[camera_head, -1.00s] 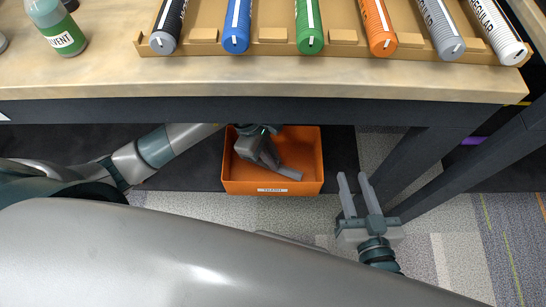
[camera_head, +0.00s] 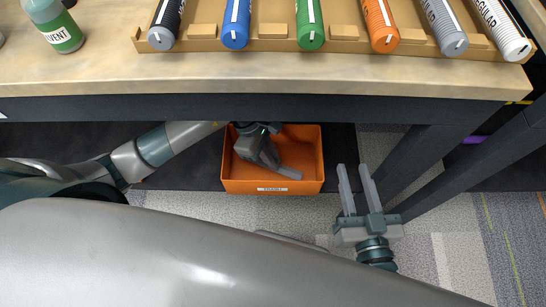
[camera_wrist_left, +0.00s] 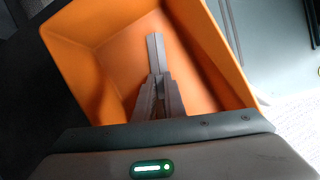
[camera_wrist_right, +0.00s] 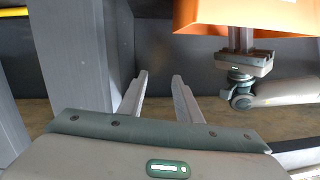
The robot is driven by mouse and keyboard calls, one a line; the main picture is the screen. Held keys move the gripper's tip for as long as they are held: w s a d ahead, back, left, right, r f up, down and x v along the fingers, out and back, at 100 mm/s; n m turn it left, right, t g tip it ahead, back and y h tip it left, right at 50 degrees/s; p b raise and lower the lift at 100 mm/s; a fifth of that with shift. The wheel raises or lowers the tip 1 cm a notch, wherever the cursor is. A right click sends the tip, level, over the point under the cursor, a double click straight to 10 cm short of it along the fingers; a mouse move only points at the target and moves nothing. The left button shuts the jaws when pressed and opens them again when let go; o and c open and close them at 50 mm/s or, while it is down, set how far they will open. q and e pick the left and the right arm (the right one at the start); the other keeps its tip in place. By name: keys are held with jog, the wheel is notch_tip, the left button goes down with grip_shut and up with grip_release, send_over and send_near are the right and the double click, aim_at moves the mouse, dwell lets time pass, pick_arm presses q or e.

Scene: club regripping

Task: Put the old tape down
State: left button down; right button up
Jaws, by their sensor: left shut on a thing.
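My left gripper (camera_head: 268,152) reaches down into an open orange bin (camera_head: 245,185) on the floor under the bench. In the left wrist view the left gripper (camera_wrist_left: 160,84) is shut. A narrow grey strip (camera_wrist_left: 155,50), which looks like the old tape, sticks out past its fingertips over the bin's inside. In the head view the strip (camera_head: 287,173) lies within the bin's outline. Whether it touches the bin's bottom I cannot tell. My right gripper (camera_head: 356,168) is open and empty, to the right of the bin; it also shows open in the right wrist view (camera_wrist_right: 160,75).
The bench top (camera_head: 270,75) overhangs the bin, with a dark table leg (camera_head: 410,165) to the right. On top are a cardboard tray (camera_head: 270,44) with several coloured grips and a solvent bottle (camera_head: 55,25). Carpet (camera_head: 205,207) in front of the bin is clear.

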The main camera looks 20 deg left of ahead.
pick_arm(q)
jog(key=shift+f, duration=0.1)
pick_arm(e)
jog(key=shift+r, duration=0.2)
pick_arm(q)
jog(key=c, duration=1.8)
grip_release()
jog(key=shift+c, duration=0.2)
